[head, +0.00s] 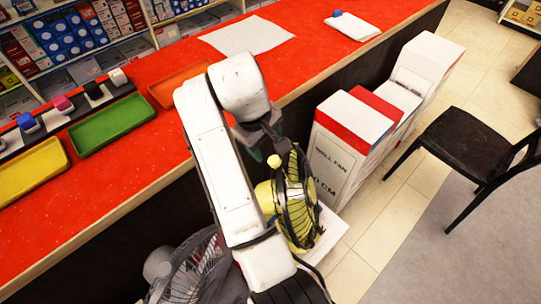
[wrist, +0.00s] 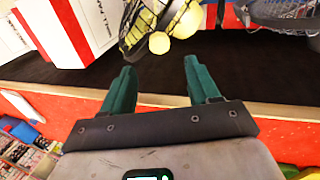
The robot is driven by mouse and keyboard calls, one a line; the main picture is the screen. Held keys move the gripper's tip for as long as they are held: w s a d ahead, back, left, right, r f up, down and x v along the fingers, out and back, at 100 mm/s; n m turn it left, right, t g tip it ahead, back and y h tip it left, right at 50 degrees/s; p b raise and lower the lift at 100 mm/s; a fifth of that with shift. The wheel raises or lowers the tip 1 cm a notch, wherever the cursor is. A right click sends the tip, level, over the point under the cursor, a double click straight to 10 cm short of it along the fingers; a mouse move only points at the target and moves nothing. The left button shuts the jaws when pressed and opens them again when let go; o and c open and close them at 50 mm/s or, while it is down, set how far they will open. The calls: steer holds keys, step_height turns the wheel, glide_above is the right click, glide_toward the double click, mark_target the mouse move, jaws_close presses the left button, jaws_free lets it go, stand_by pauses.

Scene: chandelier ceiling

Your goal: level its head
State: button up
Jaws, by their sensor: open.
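A yellow fan (head: 265,197) with a dark wire cage stands low in front of the counter, partly behind my arm. In the head view its cage shows nearly edge-on and faces right; its exact tilt is hard to judge. A small pale yellow knob (head: 274,161) sticks up from it. In the wrist view the fan's cage (wrist: 137,25) and the round knob (wrist: 159,43) lie just beyond my fingertips. My gripper (wrist: 160,72) is open, with its teal fingers apart and nothing between them. In the head view my gripper (head: 258,136) is just above the fan, partly hidden.
A grey fan (head: 190,275) stands at lower left. White-and-red fan boxes (head: 340,150) stand right of the yellow fan. The red counter (head: 310,60) carries green (head: 112,124), yellow (head: 32,170) and orange trays. A black chair (head: 470,140) is at right, with open floor around it.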

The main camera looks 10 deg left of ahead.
mark_target(273, 160)
steer(key=x, duration=0.8)
steer(key=shift+d+f, duration=0.1)
steer(key=shift+f, duration=0.1)
jaws_close()
stand_by(0.4)
